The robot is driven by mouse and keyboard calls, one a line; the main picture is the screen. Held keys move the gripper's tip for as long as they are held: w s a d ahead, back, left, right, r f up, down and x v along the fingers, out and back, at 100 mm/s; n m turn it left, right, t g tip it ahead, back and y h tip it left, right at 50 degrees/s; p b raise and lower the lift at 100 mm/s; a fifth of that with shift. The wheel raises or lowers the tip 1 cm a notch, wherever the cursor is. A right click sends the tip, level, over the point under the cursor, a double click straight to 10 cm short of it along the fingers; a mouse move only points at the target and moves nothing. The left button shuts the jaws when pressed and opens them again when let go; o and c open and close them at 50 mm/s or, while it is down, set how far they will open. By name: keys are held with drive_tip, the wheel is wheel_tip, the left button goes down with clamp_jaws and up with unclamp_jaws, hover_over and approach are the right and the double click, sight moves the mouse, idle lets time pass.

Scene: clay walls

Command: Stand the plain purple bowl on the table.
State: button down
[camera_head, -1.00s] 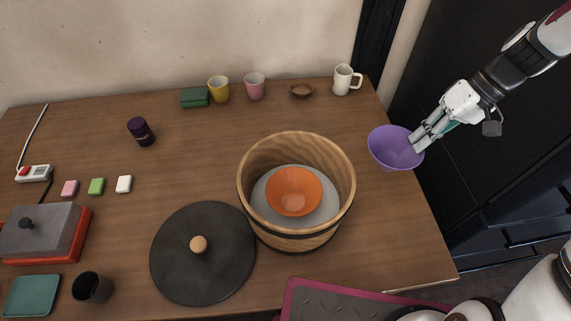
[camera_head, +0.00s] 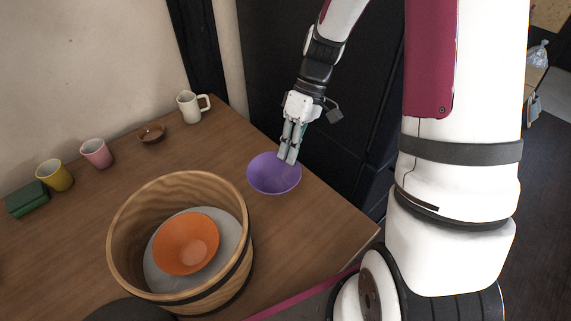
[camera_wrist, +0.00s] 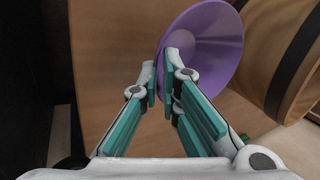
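The plain purple bowl (camera_head: 264,176) is near the table's right edge, to the right of the wooden tub, with its opening facing up. My gripper (camera_head: 288,158) reaches down to the bowl's far right rim. In the wrist view the bowl (camera_wrist: 213,45) shows at the top, and the fingers (camera_wrist: 164,78) are closed about its rim, one on each side. The wooden table (camera_head: 312,222) lies below the bowl. I cannot tell whether the bowl's base touches it; the base is hidden.
The wooden tub (camera_head: 125,222) holds a grey piece and an orange bowl (camera_head: 172,243). A white mug (camera_head: 189,108), brown dish (camera_head: 151,133), pink cup (camera_head: 96,153), yellow cup (camera_head: 54,175) and green block (camera_head: 26,199) stand along the wall. Table between tub and bowl is narrow.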

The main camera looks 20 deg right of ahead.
sight(275, 179)
drive_tip(key=shift+f+b, duration=0.3)
drive_tip(key=shift+f, duration=2.05)
drive_tip(key=shift+f, duration=0.1)
drive_tip(key=c, duration=1.8)
unclamp_jaws()
